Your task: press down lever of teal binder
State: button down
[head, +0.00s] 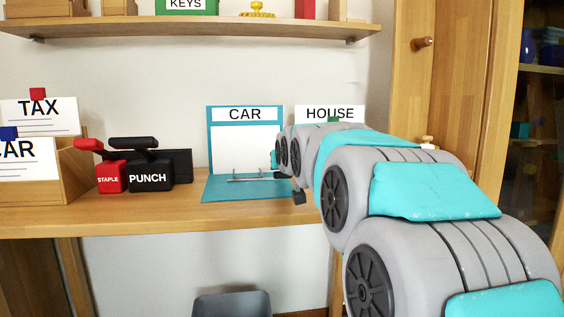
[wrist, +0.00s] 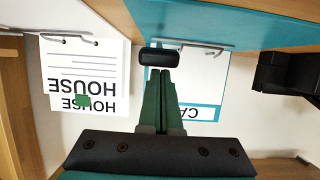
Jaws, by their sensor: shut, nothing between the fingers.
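The teal binder (head: 217,187) lies open on the desk. Its base is flat and its upright back cover carries a CAR label and a white sheet; it also shows upside down in the wrist view (wrist: 225,18). A metal ring bar (head: 250,178) runs along the fold. My arm hides the gripper in the head view.
Punched HOUSE sheets (wrist: 85,75) with a green tab stand beside the binder. A black punch (head: 150,177) and red stapler (head: 111,178) stand left of it, beyond a clear strip of desk. A wooden box (head: 75,180) with labelled sheets is farther left. A shelf (head: 200,28) hangs above.

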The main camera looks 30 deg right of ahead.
jog(key=shift+w+r, duration=0.1)
jog(key=shift+w, duration=0.05)
jog(key=shift+w+d+r, duration=0.2)
jog(key=shift+w, duration=0.4)
jog(key=shift+r+p, duration=0.1)
jog(key=shift+p, duration=0.25)
jog(key=shift+w+d+r+p, duration=0.15)
jog(key=shift+r+p, duration=0.15)
jog(key=shift+r, duration=0.35)
jog(key=shift+w+a+r+p, duration=0.15)
jog(key=shift+r+p, duration=0.15)
jog(key=shift+r, duration=0.3)
jog(key=shift+w+d+r+p, duration=0.15)
jog(key=shift+r+p, duration=0.15)
jog(key=shift+r, duration=0.35)
jog(key=s+a+f, duration=0.1)
jog(key=s+a, duration=0.1)
jog(key=s, duration=0.7)
jog(key=shift+s+a, duration=0.3)
jog(key=shift+a, duration=0.1)
